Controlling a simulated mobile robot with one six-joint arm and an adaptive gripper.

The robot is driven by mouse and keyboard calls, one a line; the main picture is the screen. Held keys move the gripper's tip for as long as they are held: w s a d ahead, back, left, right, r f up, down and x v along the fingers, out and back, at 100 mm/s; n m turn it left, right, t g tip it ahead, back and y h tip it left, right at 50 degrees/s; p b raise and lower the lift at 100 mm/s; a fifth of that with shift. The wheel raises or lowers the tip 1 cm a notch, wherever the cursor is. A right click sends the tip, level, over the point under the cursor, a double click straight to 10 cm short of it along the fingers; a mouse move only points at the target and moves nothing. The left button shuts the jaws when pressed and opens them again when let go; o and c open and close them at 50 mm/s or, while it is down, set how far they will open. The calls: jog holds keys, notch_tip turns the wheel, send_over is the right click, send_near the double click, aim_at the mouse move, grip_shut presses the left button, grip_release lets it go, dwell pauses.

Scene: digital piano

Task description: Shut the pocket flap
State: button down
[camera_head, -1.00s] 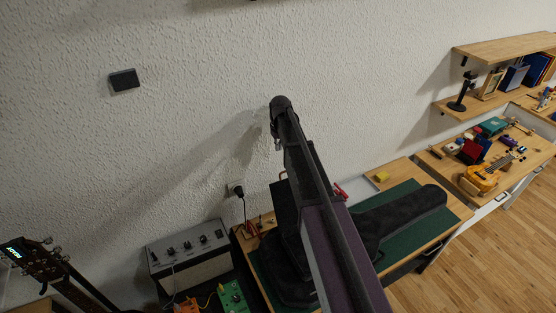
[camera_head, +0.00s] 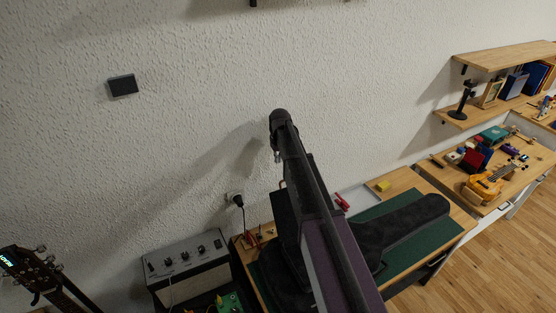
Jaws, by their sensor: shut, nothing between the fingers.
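A black soft instrument bag (camera_head: 411,224) lies on a green mat (camera_head: 437,243) on the wooden bench. Its narrow end points right, and its wide body is largely covered by my arm. A dark upright panel (camera_head: 284,212) rises just left of my arm over the bag's wide part. I cannot tell whether it is the pocket flap or another part. My arm crosses the view from the bottom to a rounded joint above the bench. My gripper is hidden, so its place relative to the flap does not show.
A grey amplifier (camera_head: 187,265) stands left of the bench, with a guitar headstock (camera_head: 30,270) at far left. Red clamps (camera_head: 342,202) and a yellow block (camera_head: 383,186) lie at the bench's back.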

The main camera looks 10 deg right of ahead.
jog(key=shift+f+b, duration=3.6)
jog(key=shift+f, duration=0.35)
jog(key=s, duration=0.1)
jog(key=s+r+p, duration=0.1)
jog(key=s, duration=0.1)
jog(key=shift+s+d+r, duration=0.1)
jog(key=shift+d+r, duration=0.15)
jog(key=shift+d, duration=0.15)
jog(key=shift+d, duration=0.1)
jog(key=shift+s+d+r+t+p, duration=0.1)
jog(key=shift+s+r+t+p, duration=0.2)
jog(key=shift+s+p, duration=0.25)
jog(key=shift+s, duration=0.15)
